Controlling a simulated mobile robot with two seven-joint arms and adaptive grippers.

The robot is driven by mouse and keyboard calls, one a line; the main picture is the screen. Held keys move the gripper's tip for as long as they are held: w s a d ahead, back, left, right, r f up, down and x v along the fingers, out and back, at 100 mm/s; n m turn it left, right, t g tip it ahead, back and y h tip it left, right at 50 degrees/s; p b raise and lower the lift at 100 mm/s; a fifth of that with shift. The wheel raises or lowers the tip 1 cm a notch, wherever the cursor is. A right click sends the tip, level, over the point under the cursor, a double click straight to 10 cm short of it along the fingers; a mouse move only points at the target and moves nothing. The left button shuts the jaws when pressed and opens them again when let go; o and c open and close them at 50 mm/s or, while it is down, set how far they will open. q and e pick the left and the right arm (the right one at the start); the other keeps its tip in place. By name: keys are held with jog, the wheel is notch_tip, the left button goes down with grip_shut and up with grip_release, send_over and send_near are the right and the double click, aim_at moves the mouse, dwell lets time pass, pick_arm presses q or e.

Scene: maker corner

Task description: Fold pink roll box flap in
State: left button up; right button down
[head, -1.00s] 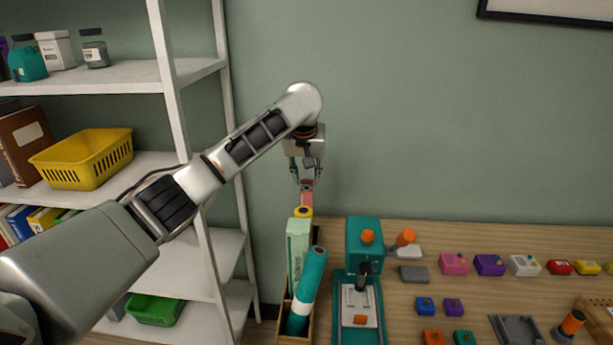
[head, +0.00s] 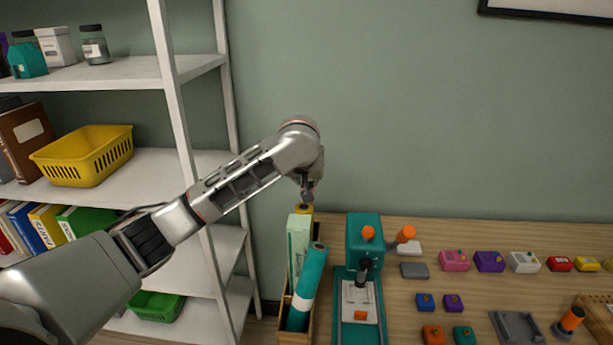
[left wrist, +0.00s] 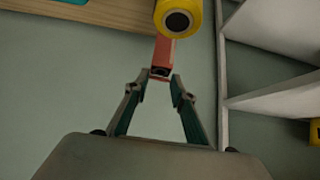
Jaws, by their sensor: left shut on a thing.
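In the left wrist view the pink roll box (left wrist: 165,51) is a narrow red-pink box with a dark opening at its near end. The fingertips of my left gripper (left wrist: 159,78) are closed in on either side of that end and hold it. In the head view my left gripper (head: 307,193) is low over the back of the roll holder (head: 296,337), and the arm and gripper hide the pink box. I cannot make out the flap or its angle. My right gripper is in neither view.
A yellow roll (head: 305,209), a pale green box (head: 298,243) and a teal roll (head: 311,278) stand close by in the holder. A teal press (head: 366,236) is to their right. A white shelf unit (head: 190,170) stands at the left.

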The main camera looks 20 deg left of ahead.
pick_arm(q)
jog(key=shift+f, duration=0.15)
jog(key=o, duration=0.8)
jog(key=v, duration=1.2)
jog(key=shift+s+f, duration=0.15)
